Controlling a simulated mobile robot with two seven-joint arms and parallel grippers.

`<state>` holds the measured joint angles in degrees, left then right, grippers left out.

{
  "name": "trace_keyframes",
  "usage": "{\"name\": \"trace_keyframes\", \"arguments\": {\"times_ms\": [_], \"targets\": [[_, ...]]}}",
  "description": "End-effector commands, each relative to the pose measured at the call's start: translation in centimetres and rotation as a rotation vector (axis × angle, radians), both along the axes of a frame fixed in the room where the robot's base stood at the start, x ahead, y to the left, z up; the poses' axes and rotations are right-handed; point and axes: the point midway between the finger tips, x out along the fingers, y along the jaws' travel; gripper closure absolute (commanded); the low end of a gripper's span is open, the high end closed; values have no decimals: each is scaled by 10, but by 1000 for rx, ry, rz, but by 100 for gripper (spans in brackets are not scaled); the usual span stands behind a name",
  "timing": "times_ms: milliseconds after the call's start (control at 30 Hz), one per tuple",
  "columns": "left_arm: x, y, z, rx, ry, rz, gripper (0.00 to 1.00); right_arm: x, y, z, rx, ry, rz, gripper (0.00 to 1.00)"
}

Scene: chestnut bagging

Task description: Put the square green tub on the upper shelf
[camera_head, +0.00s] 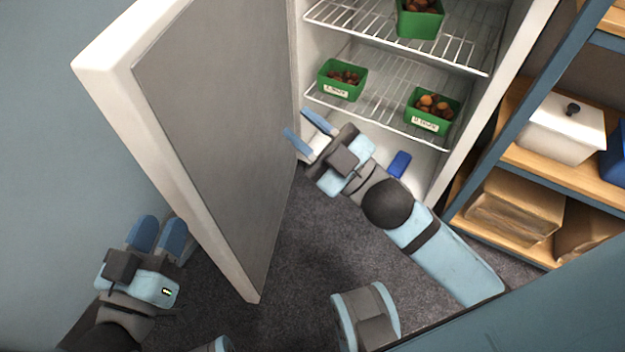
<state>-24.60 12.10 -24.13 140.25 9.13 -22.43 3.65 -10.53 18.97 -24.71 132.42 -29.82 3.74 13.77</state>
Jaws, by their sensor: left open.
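Three green tubs with brown, nut-like contents stand in an open fridge. One green tub (419,25) is on the upper wire shelf (350,19), cut off by the top edge. On the lower wire shelf (385,98) are a left tub (341,91) and a right tub (427,123), each with a white label too small to read surely. My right gripper (306,130) is open and empty, in front of and below the left tub, near the door's inner edge. My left gripper (159,236) is open and empty outside the door, at lower left.
The fridge door (215,120) stands wide open between my grippers. A small blue item (399,164) lies low in the fridge. At right, a wooden rack (530,168) holds a white lidded box (560,128) and brown paper bags (515,208). Grey floor (300,240) is clear below the door.

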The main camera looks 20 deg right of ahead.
Motion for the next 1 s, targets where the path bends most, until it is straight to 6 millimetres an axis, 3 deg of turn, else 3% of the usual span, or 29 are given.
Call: {"name": "trace_keyframes", "arguments": {"times_ms": [100,200,333,1000], "targets": [[0,0,0,0,0,0,57,-16,-5,-26,190,326,-15,70],[0,0,0,0,1,0,57,-32,-2,-46,286,542,10,70],[0,0,0,1,0,0,57,-48,5,-60,349,709,50,70],[-1,1,-3,4,7,-1,57,-53,8,-64,368,762,69,70]]}}
